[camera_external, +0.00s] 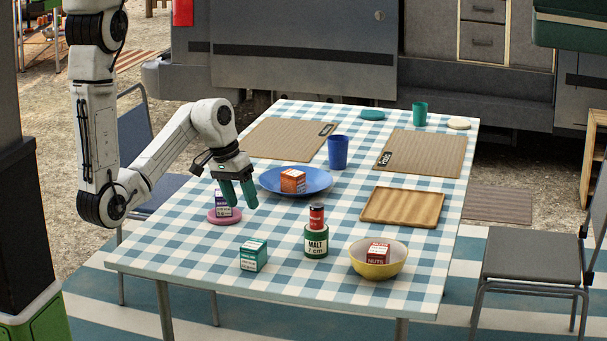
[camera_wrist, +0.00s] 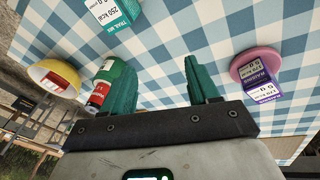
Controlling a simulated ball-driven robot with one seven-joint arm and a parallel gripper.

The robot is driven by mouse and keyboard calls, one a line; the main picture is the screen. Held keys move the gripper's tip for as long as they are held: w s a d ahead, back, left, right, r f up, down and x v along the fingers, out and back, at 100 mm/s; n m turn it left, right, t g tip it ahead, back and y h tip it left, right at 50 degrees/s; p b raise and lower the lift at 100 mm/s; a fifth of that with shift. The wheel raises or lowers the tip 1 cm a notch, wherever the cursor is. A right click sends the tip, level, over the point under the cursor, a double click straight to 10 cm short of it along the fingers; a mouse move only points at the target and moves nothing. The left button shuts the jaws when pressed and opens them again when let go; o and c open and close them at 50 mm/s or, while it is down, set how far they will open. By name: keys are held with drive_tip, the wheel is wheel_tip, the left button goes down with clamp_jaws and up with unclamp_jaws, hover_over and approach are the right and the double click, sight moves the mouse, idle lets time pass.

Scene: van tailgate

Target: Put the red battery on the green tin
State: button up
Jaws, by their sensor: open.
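The red battery (camera_external: 317,216), a short red cylinder with dark ends, stands upright on top of the green tin (camera_external: 316,243), labelled MALT, near the front middle of the table. In the wrist view the battery (camera_wrist: 97,97) and the tin (camera_wrist: 113,73) show at the left, partly behind one finger. My gripper (camera_external: 242,205) has two teal fingers and is open and empty. It hangs above the table, to the left of the tin and apart from it. In the wrist view the gap between my fingertips (camera_wrist: 160,62) shows only the checked cloth.
A purple raisins box (camera_external: 223,205) on a pink disc (camera_external: 222,219) is close below my gripper. A teal box (camera_external: 253,256), a yellow bowl (camera_external: 378,270) with a nuts box, a blue plate (camera_external: 318,179) with an orange box, and a wooden tray (camera_external: 402,207) surround the tin.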

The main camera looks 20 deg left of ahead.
drive_tip(key=s+a+f+n+y, duration=0.1)
drive_tip(key=s+a, duration=0.2)
drive_tip(key=a, duration=0.3)
drive_tip(key=s+a+f+n+y, duration=0.1)
drive_tip(key=s+a+f+n, duration=0.1)
drive_tip(key=a, duration=0.5)
drive_tip(key=shift+s+f+n+y, duration=0.2)
drive_tip(key=shift+s+n+y, duration=0.15)
drive_tip(key=shift+s, duration=0.2)
drive_tip(key=shift+d, duration=0.1)
